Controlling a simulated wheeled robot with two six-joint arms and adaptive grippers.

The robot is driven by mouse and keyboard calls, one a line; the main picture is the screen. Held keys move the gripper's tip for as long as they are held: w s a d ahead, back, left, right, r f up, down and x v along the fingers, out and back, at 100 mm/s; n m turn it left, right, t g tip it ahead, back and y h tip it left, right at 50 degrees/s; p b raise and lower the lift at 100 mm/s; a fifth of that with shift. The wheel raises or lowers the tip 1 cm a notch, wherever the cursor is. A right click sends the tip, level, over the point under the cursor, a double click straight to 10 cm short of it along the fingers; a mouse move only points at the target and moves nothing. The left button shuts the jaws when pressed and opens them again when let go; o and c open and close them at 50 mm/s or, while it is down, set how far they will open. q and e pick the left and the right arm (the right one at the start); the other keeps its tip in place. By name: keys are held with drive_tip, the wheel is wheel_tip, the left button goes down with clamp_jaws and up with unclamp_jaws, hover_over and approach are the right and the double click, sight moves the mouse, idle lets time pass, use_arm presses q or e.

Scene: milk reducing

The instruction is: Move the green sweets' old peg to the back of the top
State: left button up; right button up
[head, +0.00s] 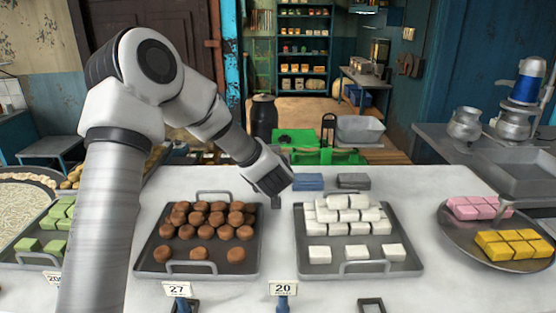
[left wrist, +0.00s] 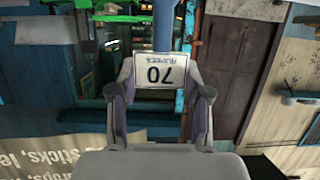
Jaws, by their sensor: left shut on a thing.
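My left gripper (head: 276,190) hangs over the white counter between the tray of brown sweets and the tray of white sweets. The left wrist view shows its fingers (left wrist: 160,100) on either side of a price card (left wrist: 163,70) reading 70, upside down in that view. The card is on a blue peg (left wrist: 163,25), and the gripper is shut on this peg. The green sweets (head: 55,225) lie on a tray at the left, with a price card (head: 54,278) in front, partly hidden by my arm. My right gripper is out of view.
Brown sweets (head: 205,220) and white sweets (head: 345,215) stand on trays, with cards reading 27 (head: 177,289) and 20 (head: 283,289) in front. Blue (head: 308,181) and grey (head: 353,181) blocks lie at the counter's back. A round plate (head: 452,240) holds pink and yellow sweets.

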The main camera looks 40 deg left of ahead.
use_arm(q)
drive_tip(key=f, duration=0.1)
drive_tip(key=w+f+p, duration=0.1)
drive_tip(key=f, duration=0.1)
drive_tip(key=shift+w+a+f+p, duration=0.15)
drive_tip(key=shift+w+a+p, duration=0.2)
drive_tip(key=shift+w+a, duration=0.05)
drive_tip(key=shift+w+f, duration=0.1)
drive_tip(key=shift+f, duration=0.05)
drive_tip(key=shift+s, duration=0.2)
drive_tip(key=o, duration=1.3)
drive_tip(key=shift+d, duration=0.1)
drive_tip(key=shift+w+f, duration=0.1)
